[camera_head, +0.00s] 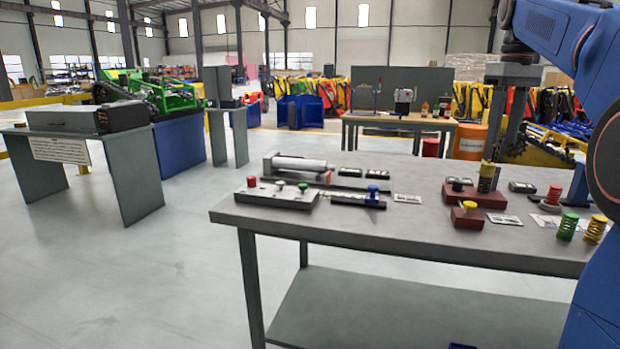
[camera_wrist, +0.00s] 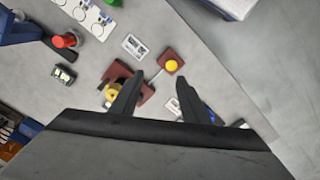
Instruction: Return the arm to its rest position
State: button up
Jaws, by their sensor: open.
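My arm is blue and shows along the right edge of the head view (camera_head: 601,249), its upper link (camera_head: 562,25) reaching in over the table (camera_head: 400,215). In the wrist view my gripper (camera_wrist: 157,92) has two dark fingers spread well apart, with nothing held between them. A dark red block (camera_wrist: 147,91) with a yellow-topped piece (camera_wrist: 113,95) lies below, partly hidden by the left finger. A smaller red block (camera_wrist: 164,56) with a yellow knob lies beyond the fingertips. In the head view the dark red block (camera_head: 468,198) sits at the table's right part.
The table also holds a grey plate with red and green knobs (camera_head: 275,196), a grey cylinder (camera_head: 298,163), a red spring (camera_head: 552,197), a green spring (camera_head: 567,226) and a yellow spring (camera_head: 596,229). Open floor (camera_head: 120,275) lies left of the table.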

jog(key=s+a+f+m+t, duration=0.2)
jog(key=s+a+f, duration=0.9)
jog(key=s+f, duration=0.35)
jog(key=s+a+f+t, duration=0.1)
jog(key=s+a+f, duration=0.1)
jog(key=s+f, duration=0.5)
jog(key=s+a+f+m+t, duration=0.1)
jog(key=s+a+f, duration=0.1)
jog(key=s+f, duration=0.6)
notch_tip(320, 180, down, 5)
jog(key=shift+a+f+m+t, duration=0.15)
jog(key=shift+a+m+t, duration=0.05)
jog(key=shift+m+t, duration=0.1)
